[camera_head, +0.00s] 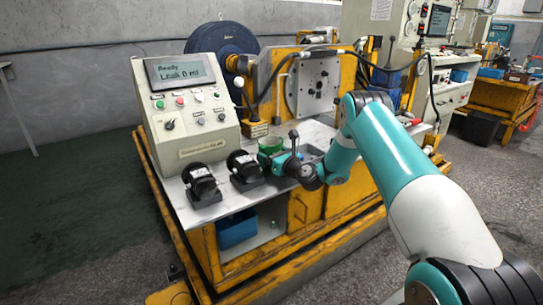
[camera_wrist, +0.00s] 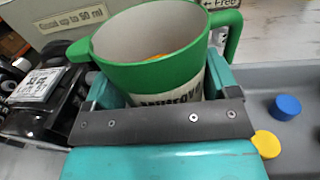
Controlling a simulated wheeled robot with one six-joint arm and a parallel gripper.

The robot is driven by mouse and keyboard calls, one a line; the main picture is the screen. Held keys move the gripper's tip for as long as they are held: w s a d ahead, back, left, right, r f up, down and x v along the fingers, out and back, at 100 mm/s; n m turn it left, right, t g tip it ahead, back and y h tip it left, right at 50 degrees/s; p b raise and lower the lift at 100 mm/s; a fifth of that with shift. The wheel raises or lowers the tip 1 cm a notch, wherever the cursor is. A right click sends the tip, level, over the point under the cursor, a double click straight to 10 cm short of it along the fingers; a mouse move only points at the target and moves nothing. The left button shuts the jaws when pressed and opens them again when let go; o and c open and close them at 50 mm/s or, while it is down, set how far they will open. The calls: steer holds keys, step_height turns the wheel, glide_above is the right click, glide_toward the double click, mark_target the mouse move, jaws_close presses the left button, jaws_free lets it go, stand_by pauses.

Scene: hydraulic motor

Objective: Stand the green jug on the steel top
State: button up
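The green jug (camera_wrist: 140,72) is close up in the wrist view, with its open mouth up, spout to the left and handle to the right. Something orange shows inside it. My gripper (camera_wrist: 162,86) has its teal fingers against both sides of the jug.
Two black motors (camera_head: 201,184) (camera_head: 244,168) stand on the front of the top. A control box (camera_head: 187,110) reading "Leak 0 ml" is at the left. A grey tray (camera_wrist: 292,150) with blue and yellow caps (camera_wrist: 286,106) (camera_wrist: 266,144) lies right of the jug. The yellow test rig stands behind.

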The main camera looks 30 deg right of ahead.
steer(key=o, duration=0.3)
steer(key=shift+r, duration=0.1)
